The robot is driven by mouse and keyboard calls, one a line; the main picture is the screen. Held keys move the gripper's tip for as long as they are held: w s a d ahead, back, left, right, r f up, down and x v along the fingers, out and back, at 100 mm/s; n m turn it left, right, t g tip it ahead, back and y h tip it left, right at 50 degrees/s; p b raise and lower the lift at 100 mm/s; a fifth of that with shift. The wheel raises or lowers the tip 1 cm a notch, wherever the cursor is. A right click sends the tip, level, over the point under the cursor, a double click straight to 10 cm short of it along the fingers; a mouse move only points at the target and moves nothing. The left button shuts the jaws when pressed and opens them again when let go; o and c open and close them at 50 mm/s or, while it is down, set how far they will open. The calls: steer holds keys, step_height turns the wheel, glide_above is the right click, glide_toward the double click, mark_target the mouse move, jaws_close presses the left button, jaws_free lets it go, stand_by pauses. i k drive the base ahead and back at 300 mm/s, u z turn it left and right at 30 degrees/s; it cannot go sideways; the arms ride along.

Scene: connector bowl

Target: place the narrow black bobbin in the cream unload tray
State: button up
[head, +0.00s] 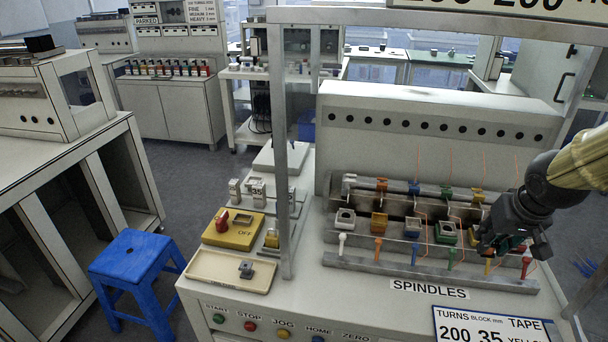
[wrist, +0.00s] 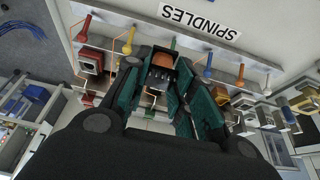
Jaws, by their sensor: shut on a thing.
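My gripper (head: 500,243) is at the right end of the spindle row in the head view. In the wrist view its teal-lined fingers (wrist: 160,92) are shut on a small dark bobbin (wrist: 157,76) with a copper-brown part. Whether the bobbin is clear of its spindle cannot be told, and in the head view the gripper mostly hides it. The cream unload tray (head: 215,272) is at the left front of the machine, far from my gripper. A small dark grey bobbin (head: 246,269) sits in the tray, right of its middle.
Other bobbins, including a white one (head: 345,219), an orange one (head: 379,224) and a green one (head: 446,232), stand along the spindles. A grey upright post (head: 283,150) stands between spindles and tray. A yellow block with a red knob (head: 234,229) is behind the tray.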

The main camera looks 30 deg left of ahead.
mark_target(222, 269)
steer(key=k, duration=1.65)
steer(key=u, duration=2.5)
steer(key=i, duration=1.75)
steer(key=z, duration=1.95)
